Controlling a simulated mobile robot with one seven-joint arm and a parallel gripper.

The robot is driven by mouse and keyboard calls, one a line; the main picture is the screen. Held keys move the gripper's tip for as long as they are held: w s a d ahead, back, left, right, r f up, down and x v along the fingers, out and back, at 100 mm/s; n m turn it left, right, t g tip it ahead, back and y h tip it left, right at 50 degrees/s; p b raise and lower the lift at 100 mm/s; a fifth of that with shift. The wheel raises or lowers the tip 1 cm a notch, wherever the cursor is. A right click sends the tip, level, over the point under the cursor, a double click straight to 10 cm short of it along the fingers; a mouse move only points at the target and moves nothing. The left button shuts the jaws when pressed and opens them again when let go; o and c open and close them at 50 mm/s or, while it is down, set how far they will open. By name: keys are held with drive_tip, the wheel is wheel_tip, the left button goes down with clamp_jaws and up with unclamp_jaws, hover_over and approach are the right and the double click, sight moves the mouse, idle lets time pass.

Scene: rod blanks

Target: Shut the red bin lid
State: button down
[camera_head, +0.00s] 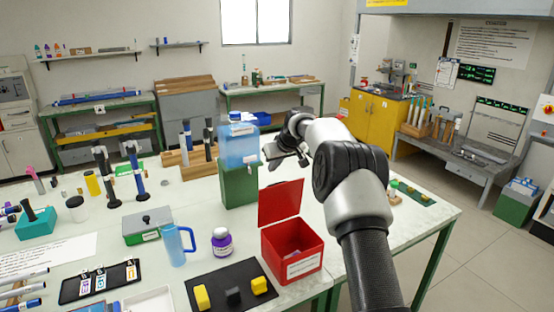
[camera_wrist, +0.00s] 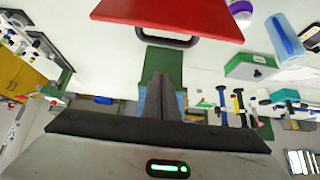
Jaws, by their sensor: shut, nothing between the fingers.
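The red bin (camera_head: 290,262) stands open near the front right of the white table, with a white label on its front. Its red lid (camera_head: 280,203) stands up steeply from the rear edge. In the wrist view the lid (camera_wrist: 165,14) fills the top, with a dark handle (camera_wrist: 166,40) along its edge. My gripper (camera_head: 272,153) is above the lid's top edge and apart from it. In the wrist view my fingers (camera_wrist: 162,80) are together and empty, apart from the handle. The bin's inside is only partly visible.
A green box (camera_head: 238,186) with a translucent blue container (camera_head: 238,147) on it stands just behind the lid, close to my gripper.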

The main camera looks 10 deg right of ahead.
sight(278, 199)
drive_tip(key=shift+s+d+f, duration=0.2)
drive_tip(key=shift+s+f, duration=0.35)
drive_tip(key=shift+f, duration=0.3)
drive_tip(key=shift+s+d+f, duration=0.15)
drive_tip(key=shift+s+f, duration=0.35)
drive_tip(key=shift+f, duration=0.35)
drive_tip(key=shift+s+f+b, duration=0.1)
drive_tip(key=shift+f+b, duration=0.05)
drive_tip(key=shift+b, duration=0.35)
